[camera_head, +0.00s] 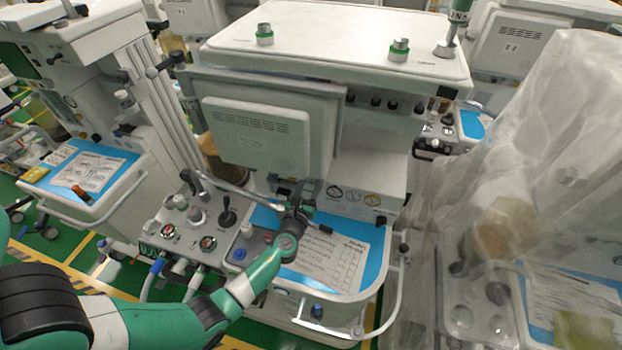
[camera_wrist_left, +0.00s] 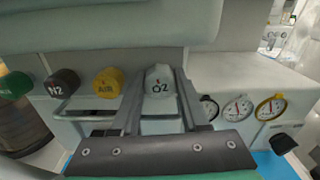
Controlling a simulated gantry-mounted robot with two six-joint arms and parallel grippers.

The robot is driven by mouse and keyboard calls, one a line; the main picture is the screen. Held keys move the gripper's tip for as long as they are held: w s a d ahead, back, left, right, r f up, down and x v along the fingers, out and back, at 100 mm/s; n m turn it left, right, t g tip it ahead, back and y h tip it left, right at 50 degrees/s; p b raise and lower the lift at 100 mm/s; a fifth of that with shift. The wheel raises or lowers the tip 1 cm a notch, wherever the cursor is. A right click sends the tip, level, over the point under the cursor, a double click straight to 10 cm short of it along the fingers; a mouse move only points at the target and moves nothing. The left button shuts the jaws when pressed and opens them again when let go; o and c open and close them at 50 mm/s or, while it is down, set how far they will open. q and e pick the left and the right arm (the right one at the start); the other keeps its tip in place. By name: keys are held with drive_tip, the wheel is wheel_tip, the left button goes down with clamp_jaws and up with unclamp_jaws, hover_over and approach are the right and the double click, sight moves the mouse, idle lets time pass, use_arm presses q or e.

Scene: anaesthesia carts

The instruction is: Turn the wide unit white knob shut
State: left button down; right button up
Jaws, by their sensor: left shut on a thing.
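The white knob (camera_wrist_left: 160,80), marked O2, sits at the right end of a row of knobs under the wide unit's overhanging panel in the left wrist view. My left gripper (camera_wrist_left: 161,98) is shut on it, with one finger on each side. In the head view my left gripper (camera_head: 298,196) reaches in below the wide unit's grey-green screen housing (camera_head: 262,135). The white knob cannot be made out there. My right gripper is not in view.
A yellow AIR knob (camera_wrist_left: 108,82), a black N2 knob (camera_wrist_left: 63,83) and a green knob (camera_wrist_left: 14,84) stand to the left of the white knob. Several gauges (camera_wrist_left: 238,108) are to its right. A clear plastic sheet (camera_head: 540,130) drapes the unit at right.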

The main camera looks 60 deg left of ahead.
use_arm(q)
drive_tip(key=shift+r+m+p, duration=0.1)
drive_tip(key=shift+m+p, duration=0.2)
drive_tip(key=shift+m, duration=0.9)
drive_tip(key=c, duration=0.7)
unclamp_jaws()
drive_tip(key=p+v, duration=0.2)
drive_tip(key=v, duration=0.9)
drive_tip(key=shift+s+d, duration=0.2)
drive_tip(key=shift+d, duration=0.05)
